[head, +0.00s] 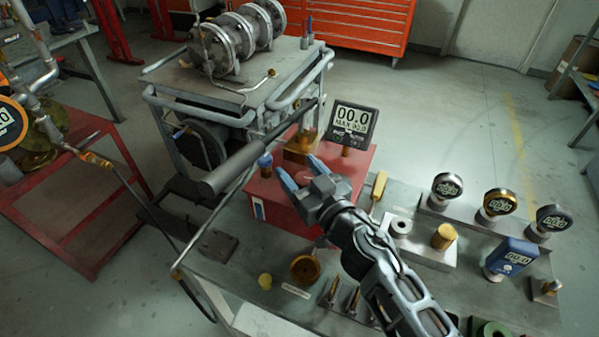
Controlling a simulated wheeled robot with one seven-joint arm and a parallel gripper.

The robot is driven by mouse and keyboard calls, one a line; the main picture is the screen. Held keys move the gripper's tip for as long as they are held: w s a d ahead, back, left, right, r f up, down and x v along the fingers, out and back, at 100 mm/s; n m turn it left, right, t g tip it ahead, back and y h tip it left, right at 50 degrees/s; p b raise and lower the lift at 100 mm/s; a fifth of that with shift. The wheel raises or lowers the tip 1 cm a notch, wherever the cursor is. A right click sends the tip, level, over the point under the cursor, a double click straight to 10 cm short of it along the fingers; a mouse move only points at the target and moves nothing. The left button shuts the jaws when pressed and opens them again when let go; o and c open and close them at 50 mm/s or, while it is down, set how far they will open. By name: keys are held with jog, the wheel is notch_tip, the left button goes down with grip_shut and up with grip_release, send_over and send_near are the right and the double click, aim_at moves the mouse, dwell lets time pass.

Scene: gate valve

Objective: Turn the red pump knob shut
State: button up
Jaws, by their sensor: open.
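Contact cannot be told.
Several round gauges (447,187) and a blue meter (511,256) stand at the right of the bench. A yellow-handled tool (379,190) lies right of my gripper. A brass cup (304,268) is at the front. A wheeled cart (225,88) stands behind.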

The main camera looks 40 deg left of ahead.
jog(key=shift+a, duration=0.15)
jog(key=c, duration=1)
jog(key=shift+o, duration=0.2)
